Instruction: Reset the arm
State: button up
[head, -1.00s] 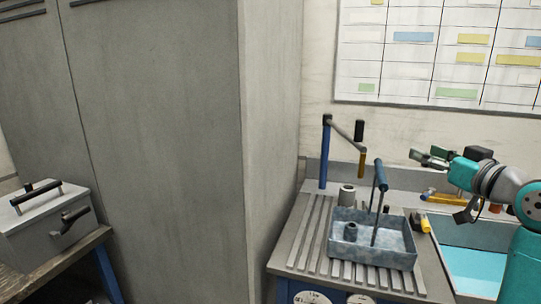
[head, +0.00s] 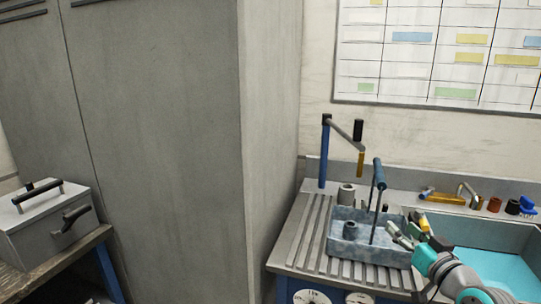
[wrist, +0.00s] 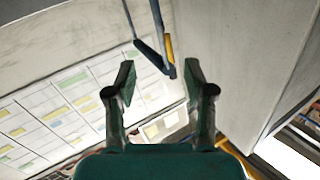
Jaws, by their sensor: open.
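A jointed arm stands on the drainboard in the head view. It has a blue upright post (head: 324,155), a grey link (head: 342,134), a black knob (head: 358,130) and a brass-coloured cylinder (head: 361,164) hanging at its free end. My gripper (head: 406,230) is open and empty, right of the blue-grey tray and lower in the picture than the jointed arm. In the wrist view, bars with a yellow part (wrist: 168,48), which look like the jointed arm, show ahead between the open fingers of my gripper (wrist: 160,76), apart from them.
A blue-grey tray (head: 340,252) with a tall blue-gripped handle (head: 379,174) stands on the ribbed drainboard (head: 305,240). A sink (head: 490,262) is at right. A large grey cabinet (head: 160,150) blocks the left. A grey box (head: 45,225) sits on a bench.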

jog(key=s+a+f+m+g+h, duration=0.15)
jog(key=s+a+f, duration=0.25)
jog(key=s+f, duration=0.8)
jog(key=s+a+f+m+h, duration=0.15)
jog(key=s+a+f, duration=0.25)
jog(key=s+f, duration=0.75)
jog(key=s+a+n, duration=0.1)
jog(key=s+a, duration=0.1)
jog(key=s, duration=1.2)
jog(key=s+a+f+n+g, duration=0.1)
jog(key=s+a+n, duration=0.1)
jog(key=s, duration=1.2)
jog(key=shift+s+a+f, duration=0.2)
jog(key=shift+a, duration=0.3)
